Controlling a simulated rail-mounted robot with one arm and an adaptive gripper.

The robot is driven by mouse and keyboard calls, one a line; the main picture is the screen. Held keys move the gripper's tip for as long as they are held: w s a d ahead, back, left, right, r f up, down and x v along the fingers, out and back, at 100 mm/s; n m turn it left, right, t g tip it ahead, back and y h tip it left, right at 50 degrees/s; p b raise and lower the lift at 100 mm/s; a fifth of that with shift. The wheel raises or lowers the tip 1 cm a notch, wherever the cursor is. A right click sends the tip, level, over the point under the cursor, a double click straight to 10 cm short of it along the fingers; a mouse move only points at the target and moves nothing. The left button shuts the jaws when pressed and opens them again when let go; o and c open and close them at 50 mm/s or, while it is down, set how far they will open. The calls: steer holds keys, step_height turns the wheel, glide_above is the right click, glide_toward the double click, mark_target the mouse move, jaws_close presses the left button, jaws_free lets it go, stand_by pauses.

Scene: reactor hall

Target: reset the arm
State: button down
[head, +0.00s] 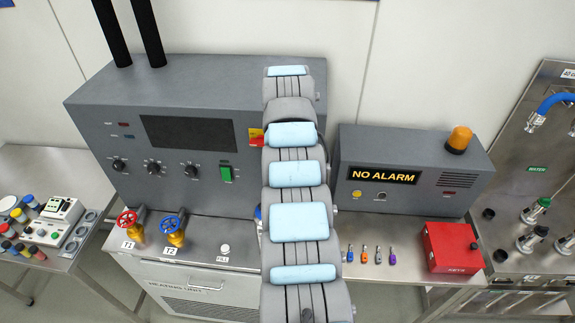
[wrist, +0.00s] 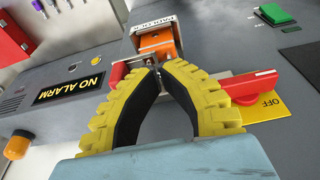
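My gripper (wrist: 158,70) shows in the wrist view as two yellow ribbed fingers with black inner pads. Their tips come together and the space between the fingers is empty. The tips are in front of the lower edge of an orange block (wrist: 158,47) under a label reading PADLOCK. I cannot tell whether they touch it. In the head view my arm stretches away over the bench and hides the gripper.
A red switch handle (wrist: 250,88) sits on a yellow OFF plate (wrist: 268,107). The grey control cabinet (head: 90,125) stands behind my arm. The NO ALARM box (head: 360,146) and red key box (head: 453,247) are to the right. Valves (head: 173,230) are left.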

steer(key=shift+f, duration=0.35)
stand_by(0.3)
steer(key=shift+r, duration=3)
